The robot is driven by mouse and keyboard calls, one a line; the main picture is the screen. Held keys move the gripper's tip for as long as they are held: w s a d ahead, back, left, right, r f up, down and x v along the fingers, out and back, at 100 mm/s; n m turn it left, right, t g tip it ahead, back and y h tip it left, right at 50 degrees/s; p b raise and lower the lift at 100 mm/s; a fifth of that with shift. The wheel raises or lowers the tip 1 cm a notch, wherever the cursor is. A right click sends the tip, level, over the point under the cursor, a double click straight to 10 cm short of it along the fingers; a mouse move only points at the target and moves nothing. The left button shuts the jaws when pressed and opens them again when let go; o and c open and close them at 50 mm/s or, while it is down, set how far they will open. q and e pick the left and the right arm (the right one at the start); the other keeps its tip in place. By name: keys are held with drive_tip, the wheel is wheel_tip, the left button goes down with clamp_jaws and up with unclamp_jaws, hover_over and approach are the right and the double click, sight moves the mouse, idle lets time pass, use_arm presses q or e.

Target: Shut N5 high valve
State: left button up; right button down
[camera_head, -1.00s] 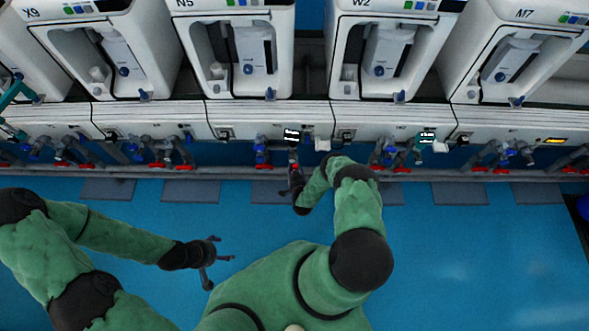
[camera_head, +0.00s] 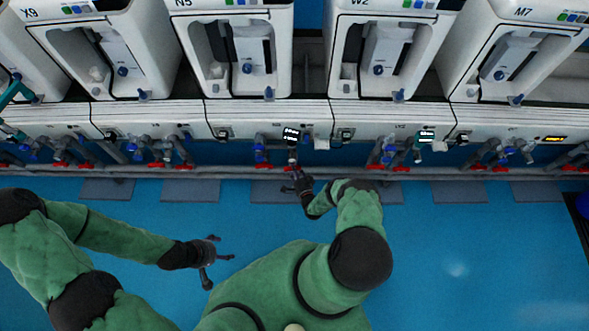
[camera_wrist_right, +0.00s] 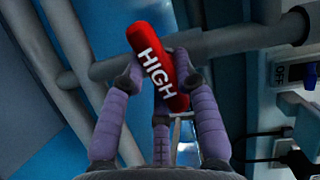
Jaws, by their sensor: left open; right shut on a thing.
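The N5 machine (camera_head: 205,55) stands at the back, left of centre in the head view, with pipes and valves along the wall below it. A red valve handle lettered HIGH (camera_wrist_right: 158,72) fills the upper middle of the right wrist view and sits tilted. My right gripper (camera_wrist_right: 158,78) has its purple-grey fingers closed around this handle. In the head view the right gripper (camera_head: 301,180) is at the pipes below the right part of N5, hiding most of the handle there. My left gripper (camera_head: 218,258) is open and empty above the blue floor.
A grey pipe (camera_wrist_right: 240,38) runs behind the handle. A white switch box marked OFF (camera_wrist_right: 295,85) with dark cables is close on the right in the wrist view. Neighbouring red valves (camera_head: 385,168) line the same wall. The blue floor (camera_head: 470,250) is clear.

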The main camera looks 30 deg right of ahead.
drive_tip(key=shift+f+m+t, duration=0.1)
drive_tip(key=shift+m+t, duration=0.3)
drive_tip(key=shift+m, duration=0.7)
drive_tip(key=c, duration=0.9)
unclamp_jaws()
drive_tip(key=shift+c, duration=0.2)
drive_tip(key=s+a, duration=0.2)
drive_tip(key=s, duration=0.9)
drive_tip(key=shift+s, duration=0.4)
drive_tip(key=shift+w, duration=0.15)
